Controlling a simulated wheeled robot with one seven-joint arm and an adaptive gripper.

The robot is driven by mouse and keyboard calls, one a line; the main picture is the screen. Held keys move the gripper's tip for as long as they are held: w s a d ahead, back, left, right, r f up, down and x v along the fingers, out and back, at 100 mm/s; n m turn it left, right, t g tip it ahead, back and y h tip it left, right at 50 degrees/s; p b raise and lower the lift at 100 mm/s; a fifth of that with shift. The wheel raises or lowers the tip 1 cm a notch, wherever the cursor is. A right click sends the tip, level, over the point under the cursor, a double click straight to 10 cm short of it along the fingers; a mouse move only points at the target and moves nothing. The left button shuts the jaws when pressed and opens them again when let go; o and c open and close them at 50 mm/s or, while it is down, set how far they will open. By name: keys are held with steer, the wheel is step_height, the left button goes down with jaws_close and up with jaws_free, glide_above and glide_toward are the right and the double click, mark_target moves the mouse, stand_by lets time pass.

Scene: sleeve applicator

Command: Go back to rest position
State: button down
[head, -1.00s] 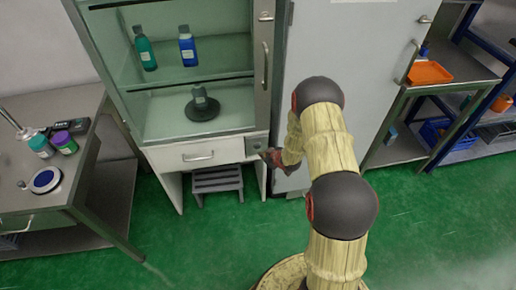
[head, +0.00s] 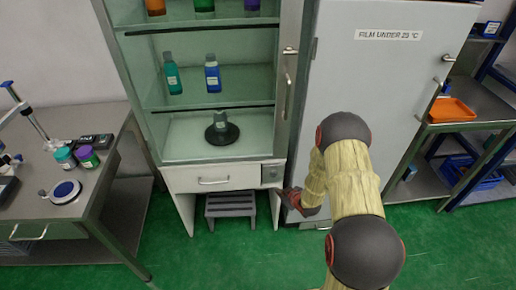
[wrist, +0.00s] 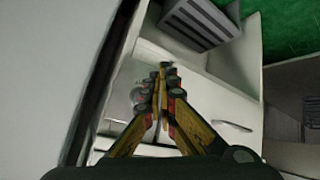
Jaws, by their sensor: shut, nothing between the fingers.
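My gripper (wrist: 161,72) is shut and empty in the wrist view, its yellow fingers together in front of the white drawer unit (wrist: 215,110). In the head view my gripper (head: 290,193) is small and partly hidden behind my arm, near the lower right corner of the cabinet, just below the small grey panel (head: 272,173). I cannot tell whether it touches the cabinet. My arm is bent out in front of me.
A glass-fronted cabinet (head: 153,135) holds several bottles and a dark round stand (head: 222,135). A grey step stool (head: 231,204) is under it. A tall fridge (head: 385,75) stands right. A bench (head: 90,185) is at left, shelving at right. Green floor lies clear in front.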

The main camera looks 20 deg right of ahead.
steer(key=s+d+f+m+g, duration=0.1)
steer(key=s+f+g, duration=0.15)
steer(key=s, duration=0.25)
steer(key=s+f+m+g, duration=0.1)
steer(key=s+f+g, duration=0.15)
steer(key=s, duration=0.25)
steer(key=s+r+m+g+h, duration=0.1)
steer(key=s+r+g, duration=0.1)
steer(key=s+r, duration=0.25)
steer(key=s+a+r+t, duration=0.1)
steer(key=s+a+r, duration=0.4)
steer(key=r, duration=1)
steer(key=s+a+r+t, duration=0.1)
steer(key=s+a+r, duration=0.5)
steer(key=r, duration=0.9)
steer(key=s+a+r+m+t+p, duration=0.1)
steer(key=s+a+r, duration=0.5)
steer(key=r, duration=1)
steer(key=shift+a+y, duration=0.3)
steer(key=shift+a, duration=0.3)
steer(key=shift+s, duration=0.1)
